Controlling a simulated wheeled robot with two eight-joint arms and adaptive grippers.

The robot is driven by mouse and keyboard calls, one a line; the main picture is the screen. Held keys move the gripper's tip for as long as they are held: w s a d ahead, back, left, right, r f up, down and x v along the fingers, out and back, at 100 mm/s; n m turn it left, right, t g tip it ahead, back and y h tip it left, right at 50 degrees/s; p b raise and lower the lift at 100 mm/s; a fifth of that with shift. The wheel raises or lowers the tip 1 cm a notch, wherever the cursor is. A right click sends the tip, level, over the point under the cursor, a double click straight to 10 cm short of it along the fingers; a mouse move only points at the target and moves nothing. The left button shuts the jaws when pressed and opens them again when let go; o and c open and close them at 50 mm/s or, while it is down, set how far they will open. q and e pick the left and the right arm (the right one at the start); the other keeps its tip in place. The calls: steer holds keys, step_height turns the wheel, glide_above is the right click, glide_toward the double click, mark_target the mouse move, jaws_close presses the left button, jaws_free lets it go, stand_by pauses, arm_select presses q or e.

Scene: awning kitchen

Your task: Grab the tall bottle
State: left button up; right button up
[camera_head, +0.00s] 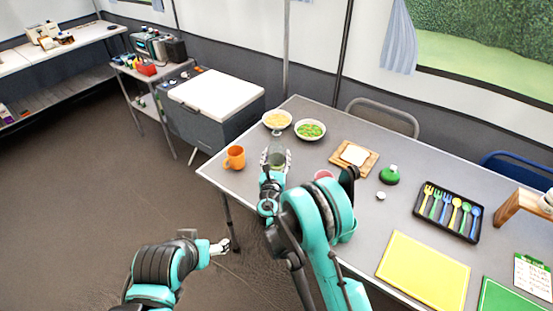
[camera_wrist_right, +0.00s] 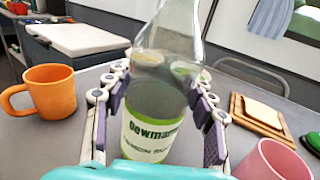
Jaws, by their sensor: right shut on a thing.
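The tall bottle (camera_head: 277,147) is clear glass with a white and green label and stands upright near the left end of the table (camera_head: 325,118). In the right wrist view the bottle (camera_wrist_right: 160,92) fills the middle, between the finger pads. My right gripper (camera_head: 275,162) is shut on its body, one finger on each side; the fingers also show in the right wrist view (camera_wrist_right: 160,115). The bottle's base is hidden, so I cannot tell whether it touches the table. My left gripper (camera_head: 222,247) is low beside the table's left edge, away from the bottle; its jaw state is unclear.
An orange mug (camera_head: 235,157) is left of the bottle. Two food bowls (camera_head: 310,130) (camera_head: 277,119) are behind it. A pink cup (camera_head: 323,175) and a bread board (camera_head: 354,157) are to the right. A cutlery tray (camera_head: 447,211) and yellow mat (camera_head: 423,268) lie further right.

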mark_target(276, 152)
steer(key=shift+r, duration=0.1)
steer(key=shift+r+p, duration=0.7)
steer(key=shift+r, duration=0.45)
step_height(276, 152, up, 2)
steer(key=shift+p, duration=0.5)
steer(key=s+d+r+p, duration=0.3)
steer(key=s+d+r, duration=0.3)
steer(key=d, duration=0.4)
steer(key=shift+r, duration=0.2)
steer(key=shift+d, duration=0.1)
